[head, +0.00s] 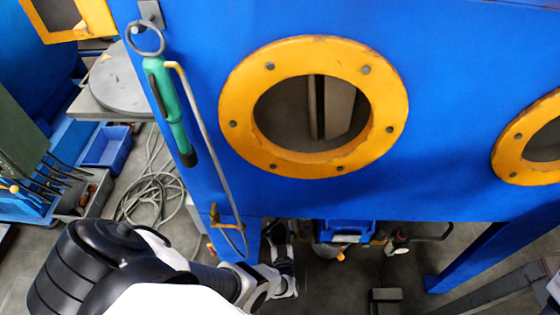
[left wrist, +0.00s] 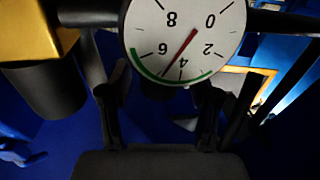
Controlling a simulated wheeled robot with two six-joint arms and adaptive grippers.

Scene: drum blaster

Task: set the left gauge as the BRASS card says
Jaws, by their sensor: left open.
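A round white gauge (left wrist: 150,25) fills the top of the left wrist view, upside down and cut off by the frame. Its red needle points between 4 and 6, and a green arc runs along its lower edge. My left gripper (left wrist: 160,92) is open, one finger on each side just below the dial, with nothing between them. In the head view my left gripper (head: 280,238) is under the blue cabinet's lower edge, partly hidden. The gauge is hidden there. No BRASS card is readable. My right gripper is out of view.
The blue cabinet (head: 440,190) with yellow porthole rings (head: 240,110) stands ahead. A green-handled tool (head: 170,105) hangs on its left side. Coiled hose (head: 150,190) and a blue bin (head: 105,147) are on the floor at left. A blue leg (head: 470,258) stands at right.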

